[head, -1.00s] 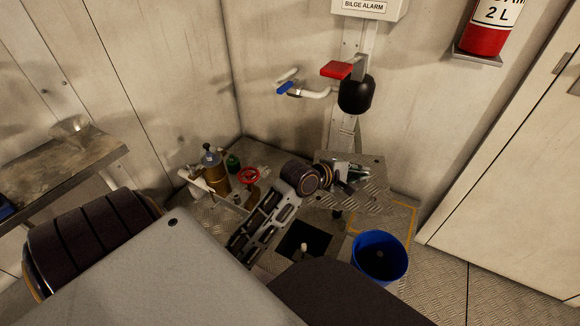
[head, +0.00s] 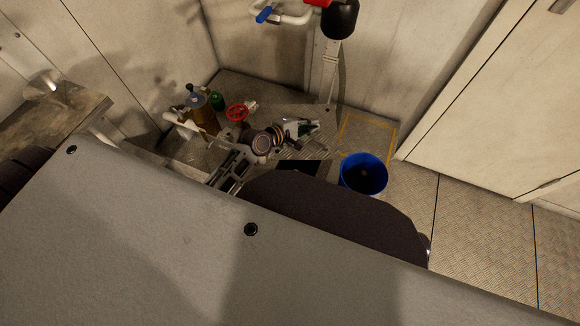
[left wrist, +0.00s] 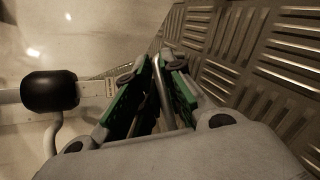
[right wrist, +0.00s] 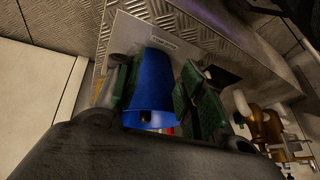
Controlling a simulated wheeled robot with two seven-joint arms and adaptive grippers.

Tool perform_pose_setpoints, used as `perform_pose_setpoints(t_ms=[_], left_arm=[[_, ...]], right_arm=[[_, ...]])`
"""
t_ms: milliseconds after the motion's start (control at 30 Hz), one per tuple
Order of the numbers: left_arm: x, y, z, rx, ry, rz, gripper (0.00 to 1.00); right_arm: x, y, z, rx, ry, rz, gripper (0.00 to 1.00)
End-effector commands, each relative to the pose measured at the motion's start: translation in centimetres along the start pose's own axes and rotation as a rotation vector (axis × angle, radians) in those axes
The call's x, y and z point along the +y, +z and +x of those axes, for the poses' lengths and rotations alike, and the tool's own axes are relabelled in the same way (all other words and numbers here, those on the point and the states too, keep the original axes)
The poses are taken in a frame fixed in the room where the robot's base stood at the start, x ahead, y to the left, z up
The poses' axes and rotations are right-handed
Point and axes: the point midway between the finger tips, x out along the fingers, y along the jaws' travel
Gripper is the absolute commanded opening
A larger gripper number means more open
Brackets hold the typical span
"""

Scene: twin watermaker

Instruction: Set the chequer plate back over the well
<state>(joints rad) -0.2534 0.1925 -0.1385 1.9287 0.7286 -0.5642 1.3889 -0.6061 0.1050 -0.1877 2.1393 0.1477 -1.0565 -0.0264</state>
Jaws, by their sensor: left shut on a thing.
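The chequer plate (head: 318,142) is in my left gripper (head: 300,128), beyond the dark square well (head: 298,167) in the head view. In the left wrist view the plate (left wrist: 265,65) fills the right side, tilted, and the fingers (left wrist: 160,70) are shut on its thin metal handle (left wrist: 164,88). The well's near part is hidden by my body in the head view. It also shows as a dark patch in the right wrist view (right wrist: 222,76). My right gripper (right wrist: 160,85) is open, with the blue bucket seen between its fingers; whether it touches it I cannot tell.
The blue bucket (head: 363,174) stands right of the well. A brown and grey pump fitting (head: 203,112) and a red handwheel (head: 237,112) stand at the left. A yellow floor outline (head: 392,140) lies behind the bucket. Chequered floor at the right is clear.

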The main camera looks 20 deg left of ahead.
Motion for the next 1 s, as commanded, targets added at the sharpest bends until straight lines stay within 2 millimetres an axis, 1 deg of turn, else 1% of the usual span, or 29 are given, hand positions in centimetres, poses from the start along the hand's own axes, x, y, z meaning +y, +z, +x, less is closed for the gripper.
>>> perform_pose_setpoints(t_ms=[33,233,400,533,700,833,1000], left_arm=[[-0.7,0.0,0.2,-0.005,-0.001,-0.001,0.0],[-5.0,-1.1,1.2,-0.007,-0.012,0.001,0.0],[-8.9,-2.7,2.2,0.002,-0.022,0.001,0.0],[-11.2,-3.9,2.9,0.01,-0.027,0.003,0.0],[-13.0,-4.8,3.4,0.017,-0.032,0.004,0.0],[-13.6,-5.2,3.5,0.021,-0.033,0.006,0.0],[-13.7,-5.3,3.6,0.022,-0.033,0.005,0.0]], right_arm=[[0.0,-0.3,-0.7,-0.01,0.005,-0.004,0.4],[0.1,-0.6,-2.6,-0.055,0.025,-0.02,0.4],[0.2,-0.6,-4.5,-0.094,0.042,-0.033,0.4],[0.1,-0.4,-6.0,-0.117,0.05,-0.039,0.4],[0.1,-0.2,-7.3,-0.136,0.059,-0.043,0.4],[0.1,-0.1,-7.8,-0.145,0.062,-0.045,0.4],[0.1,-0.1,-8.1,-0.147,0.063,-0.045,0.4]])
